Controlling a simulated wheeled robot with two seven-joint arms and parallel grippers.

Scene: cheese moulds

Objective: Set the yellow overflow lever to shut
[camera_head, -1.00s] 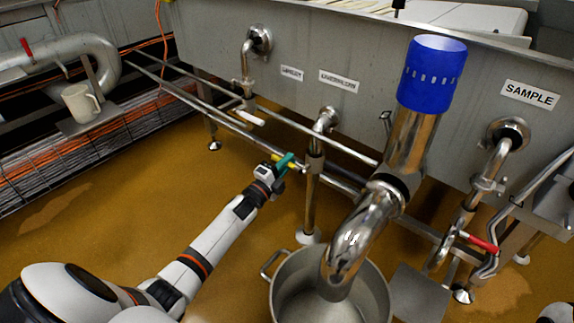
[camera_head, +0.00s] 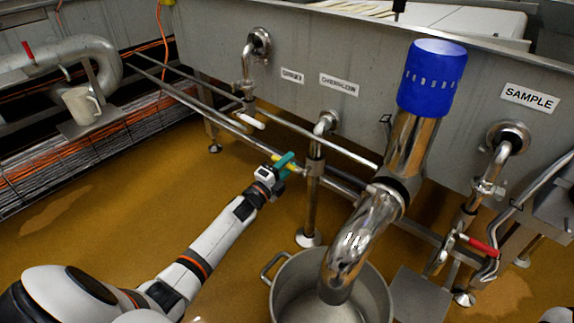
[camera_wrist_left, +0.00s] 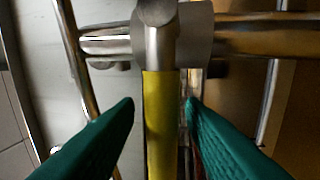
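The yellow overflow lever (camera_wrist_left: 160,120) runs up the middle of the left wrist view, below a round metal valve stem (camera_wrist_left: 160,45). My left gripper (camera_head: 284,163) has green fingers and is at the vertical overflow pipe (camera_head: 314,185) in the head view. In the left wrist view the two fingers stand either side of the lever, with narrow gaps showing on both sides, so the gripper is open around it. In the head view the fingers hide most of the lever; only a bit of yellow shows. My right gripper is not seen.
A steel pot (camera_head: 275,283) stands below a wide bent pipe (camera_head: 358,235) with a blue collar (camera_head: 432,78). A white-handled valve (camera_head: 247,119) and a red-handled valve (camera_head: 477,244) sit left and right. Horizontal rails (camera_head: 320,135) run along the vat. The floor at left is clear.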

